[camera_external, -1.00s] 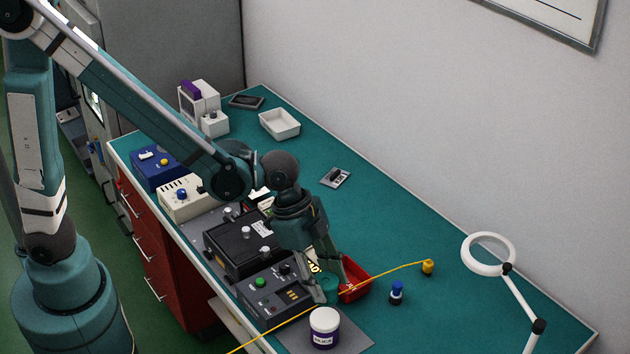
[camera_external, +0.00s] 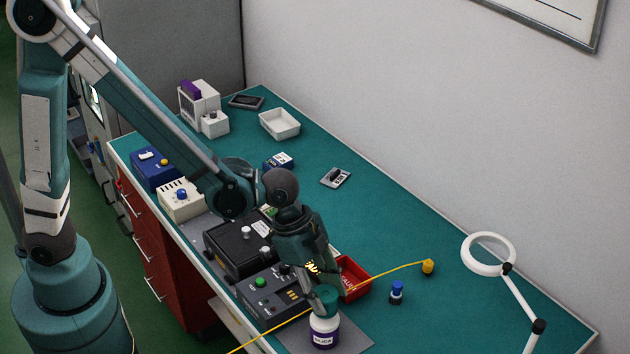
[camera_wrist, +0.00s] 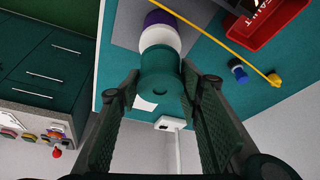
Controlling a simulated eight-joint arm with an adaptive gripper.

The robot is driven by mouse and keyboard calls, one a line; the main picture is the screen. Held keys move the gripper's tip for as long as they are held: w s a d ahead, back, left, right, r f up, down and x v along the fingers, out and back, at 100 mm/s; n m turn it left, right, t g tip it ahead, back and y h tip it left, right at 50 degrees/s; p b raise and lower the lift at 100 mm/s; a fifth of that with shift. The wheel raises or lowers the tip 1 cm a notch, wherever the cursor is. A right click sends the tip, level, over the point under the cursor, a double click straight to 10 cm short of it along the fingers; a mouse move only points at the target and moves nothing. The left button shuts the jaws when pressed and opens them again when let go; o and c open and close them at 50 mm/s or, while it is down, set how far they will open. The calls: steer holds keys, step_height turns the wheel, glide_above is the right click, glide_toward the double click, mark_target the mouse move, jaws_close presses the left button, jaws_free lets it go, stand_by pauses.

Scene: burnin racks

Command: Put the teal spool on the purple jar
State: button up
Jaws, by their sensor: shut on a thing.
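The teal spool (camera_external: 328,295) is between the fingers of my gripper (camera_external: 322,299), which is shut on it. The purple jar (camera_external: 324,334), with a white lid and a white label, stands upright on the grey mat. The spool is directly over the jar's lid and hides part of it; I cannot tell whether they touch. In the wrist view the teal spool (camera_wrist: 161,84) lines up with the jar's white lid (camera_wrist: 160,36), with the purple jar body (camera_wrist: 160,17) beyond.
A red bin (camera_external: 354,279) is just behind my gripper. A yellow cable (camera_external: 390,271) crosses the bench near the jar.

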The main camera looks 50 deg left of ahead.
steer(key=shift+f, duration=1.4)
steer(key=shift+f, duration=0.2)
steer(key=o, duration=1)
steer(key=shift+c, duration=0.2)
steer(key=shift+r, duration=0.3)
steer(key=v, duration=1.1)
steer(key=shift+r, duration=0.35)
steer(key=shift+a, duration=0.2)
steer(key=shift+a+r, duration=0.1)
